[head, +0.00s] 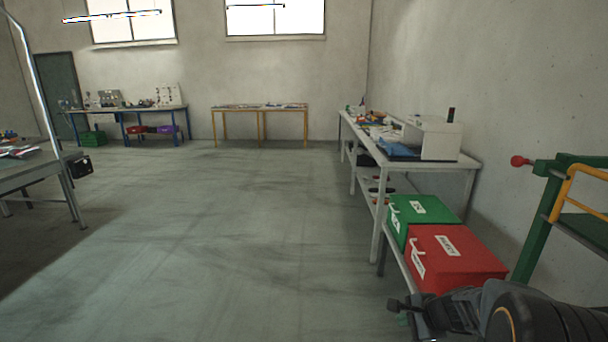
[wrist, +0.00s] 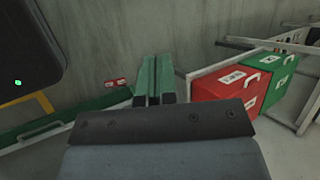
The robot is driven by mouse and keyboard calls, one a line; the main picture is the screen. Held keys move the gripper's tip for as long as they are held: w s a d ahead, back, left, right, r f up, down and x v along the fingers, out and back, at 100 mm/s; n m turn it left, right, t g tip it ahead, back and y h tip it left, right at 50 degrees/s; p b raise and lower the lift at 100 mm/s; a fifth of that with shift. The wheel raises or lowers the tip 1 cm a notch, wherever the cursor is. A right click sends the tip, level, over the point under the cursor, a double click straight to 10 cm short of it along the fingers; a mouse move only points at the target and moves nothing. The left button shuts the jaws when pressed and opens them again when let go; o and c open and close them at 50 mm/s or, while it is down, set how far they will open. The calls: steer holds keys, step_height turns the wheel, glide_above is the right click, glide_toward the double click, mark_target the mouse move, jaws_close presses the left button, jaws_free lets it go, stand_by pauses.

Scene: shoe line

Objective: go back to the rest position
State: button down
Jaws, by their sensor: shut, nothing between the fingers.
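My gripper (wrist: 153,78) shows in the wrist view with its two green fingers side by side, shut and empty. In the head view my arm lies low in the bottom right corner, with the gripper end (head: 402,310) in front of the low bench with the boxes. The fingertips are hard to make out there.
A red box (head: 455,262) and a green box (head: 424,208) stand on a low bench beside my arm. A green frame with a yellow rail (head: 562,192) is at the right. A white table (head: 386,167) runs along the right wall. The middle floor is clear.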

steer(key=s+a+r+n+g+h+p, duration=0.1)
steer(key=s+a+r+n+p, duration=0.4)
steer(key=r, duration=0.5)
steer(key=s+a+r+n+g+h+p, duration=0.1)
steer(key=s+a+r+n+h+p, duration=0.2)
steer(key=s+r+n, duration=0.7)
steer(key=a+n+p, duration=0.2)
steer(key=shift+s+r+g+p, duration=0.25)
steer(key=shift+r+g+p, duration=0.05)
steer(key=shift+r, duration=0.1)
steer(key=shift+d, duration=0.1)
